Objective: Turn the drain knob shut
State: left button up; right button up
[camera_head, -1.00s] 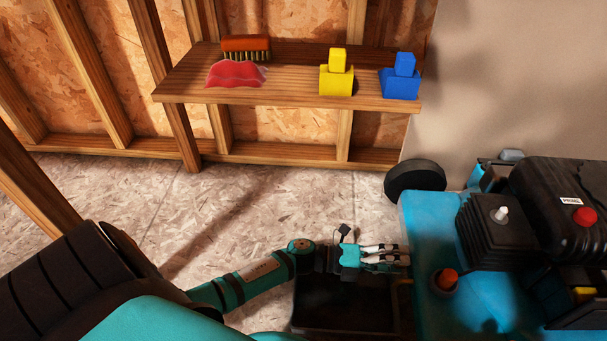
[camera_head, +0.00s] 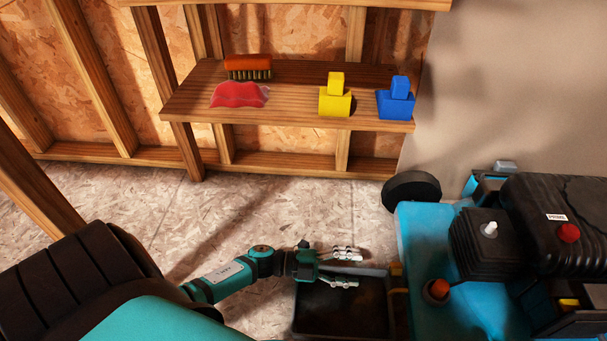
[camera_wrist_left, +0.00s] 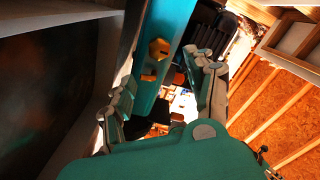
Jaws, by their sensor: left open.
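The blue mower (camera_head: 421,285) stands at the right. On its left side is a small yellow-orange fitting (camera_head: 396,269), which looks like the drain knob. In the left wrist view a yellow six-sided knob (camera_wrist_left: 159,50) shows on the blue body, with a smaller orange piece (camera_wrist_left: 148,76) below it. My left gripper (camera_head: 352,268) is open and empty, its fingers spread and pointing right toward the mower, with a gap to the fitting. The wrist view shows its two fingers (camera_wrist_left: 163,98) apart. My right gripper is not in view.
A black open pan (camera_head: 340,312) lies below my left gripper, beside the mower. An orange cap (camera_head: 438,289) and a red cap (camera_head: 568,232) sit on the mower. A wooden shelf (camera_head: 300,88) holds a brush, a red cloth, and yellow and blue blocks. Floor at left is clear.

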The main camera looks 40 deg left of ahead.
pick_arm(q)
jog(key=p+v, duration=0.2)
jog(key=v, duration=0.5)
jog(key=w+a+r+n+t+y+p, duration=0.2)
jog(key=w+r+n+t+y+p, duration=0.25)
jog(key=r+n+y+p, duration=1.15)
jog(key=s+d+r+n+g+p, duration=0.2)
jog(key=s+r+g+p, duration=0.6)
jog(key=p, duration=1.1)
jog(key=shift+s+n+g, duration=0.35)
jog(key=shift+s+n, duration=0.05)
jog(key=shift+s, duration=1.15)
